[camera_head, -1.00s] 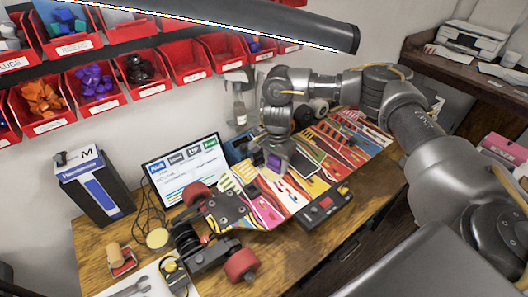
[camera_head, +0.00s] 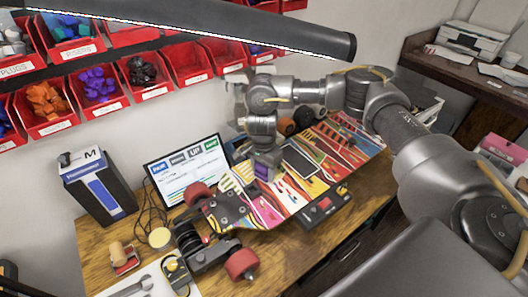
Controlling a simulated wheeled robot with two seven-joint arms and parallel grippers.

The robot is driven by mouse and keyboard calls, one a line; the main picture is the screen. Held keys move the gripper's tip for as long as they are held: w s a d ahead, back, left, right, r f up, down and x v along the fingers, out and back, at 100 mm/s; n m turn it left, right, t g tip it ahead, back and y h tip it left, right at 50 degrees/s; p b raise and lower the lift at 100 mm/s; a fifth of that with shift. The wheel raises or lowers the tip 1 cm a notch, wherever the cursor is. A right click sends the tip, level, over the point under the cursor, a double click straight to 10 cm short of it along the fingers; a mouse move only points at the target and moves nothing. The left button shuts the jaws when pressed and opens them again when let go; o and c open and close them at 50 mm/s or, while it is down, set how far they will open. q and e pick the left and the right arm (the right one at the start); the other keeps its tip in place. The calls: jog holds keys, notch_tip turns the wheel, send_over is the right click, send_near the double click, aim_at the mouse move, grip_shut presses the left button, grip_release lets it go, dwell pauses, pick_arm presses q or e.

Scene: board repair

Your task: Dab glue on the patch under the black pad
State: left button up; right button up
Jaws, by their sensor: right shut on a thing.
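The skateboard deck (camera_head: 345,133), brightly patterned, lies across the wooden bench. A black pad (camera_head: 301,162), a dark rectangle with a light edge, shows on the middle of the deck. My right gripper (camera_head: 264,170) points down just left of the pad, over the deck. It is shut on a small purple thing (camera_head: 262,173), mostly hidden by the fingers; I cannot tell whether it touches the deck. I cannot make out a separate glue patch at this size. My left gripper is not in view.
A truck with red wheels (camera_head: 241,264) sits at the deck's near left end. A dark box with a red button (camera_head: 325,208) is at the front edge. A monitor (camera_head: 187,168) stands behind, under red bins (camera_head: 196,78).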

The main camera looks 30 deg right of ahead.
notch_tip(320, 180, up, 2)
jog(key=shift+w+r+p, duration=0.1)
jog(key=shift+p, duration=0.3)
notch_tip(320, 180, up, 6)
jog(key=p, duration=0.5)
jog(key=shift+d, duration=0.1)
